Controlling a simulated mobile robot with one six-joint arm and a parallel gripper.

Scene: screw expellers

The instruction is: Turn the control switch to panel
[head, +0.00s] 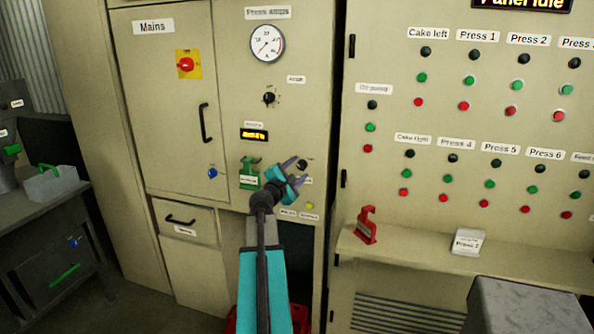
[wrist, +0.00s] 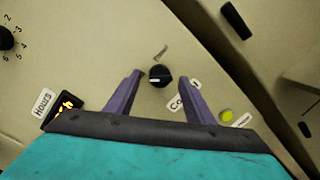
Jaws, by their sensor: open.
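The control switch (wrist: 159,76) is a small round black knob with a pale pointer line. It is on the beige panel in the wrist view, and in the head view its dark knob (head: 302,164) shows beside my gripper. A label starting "Co" (wrist: 183,98) is partly hidden by a finger. A small tilted marking (wrist: 161,53) is above the knob, too small to read surely. My gripper (wrist: 162,78) is open and empty, its purple fingers on either side of the knob in the picture. I cannot tell whether they touch it. It also shows in the head view (head: 297,171).
A yellow light (wrist: 227,115) and the hours display (wrist: 68,107) are near the fingers. A green holder (head: 250,172) is left of my gripper. Another black knob (head: 269,98) is above. A ledge (head: 410,246) with a red item (head: 366,225) juts out at right.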

